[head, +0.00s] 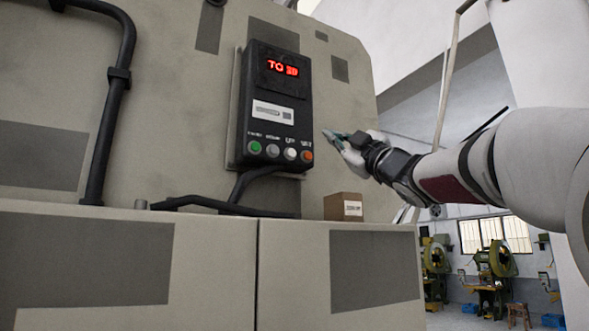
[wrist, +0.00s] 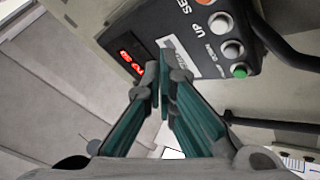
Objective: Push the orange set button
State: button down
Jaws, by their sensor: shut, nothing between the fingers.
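The orange set button (head: 307,155) is the rightmost in a row of round buttons along the bottom of a black control box. In the wrist view the orange button (wrist: 204,2) is cut off by the top edge. My gripper (head: 329,136) is shut and empty, to the right of the box and slightly above the orange button. In the wrist view the teal fingers of my gripper (wrist: 163,75) point toward the box and appear apart from the button. The box (head: 270,80) has a red lit display (head: 283,68).
Green (head: 254,147), grey (head: 272,151) and white (head: 290,154) buttons sit left of the orange one. A small brown carton (head: 343,206) stands on the cabinet ledge below. A black cable (head: 238,186) leaves the box bottom. A black pipe (head: 112,110) runs at left.

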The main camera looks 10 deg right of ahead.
aim_at(308, 156)
jog(key=shift+w, duration=0.1)
jog(key=w+a+b, duration=0.2)
jog(key=w, duration=0.6)
jog(key=shift+a, duration=0.35)
jog(key=shift+w, duration=0.2)
dwell(1.2)
jog(key=shift+w+a, duration=0.15)
jog(key=shift+w, duration=0.15)
jog(key=shift+w+a, duration=0.1)
jog(key=shift+w, duration=0.3)
dwell(0.7)
dwell(0.4)
jog(key=shift+s+d, duration=0.25)
jog(key=shift+s, duration=0.55)
jog(key=shift+s, duration=0.1)
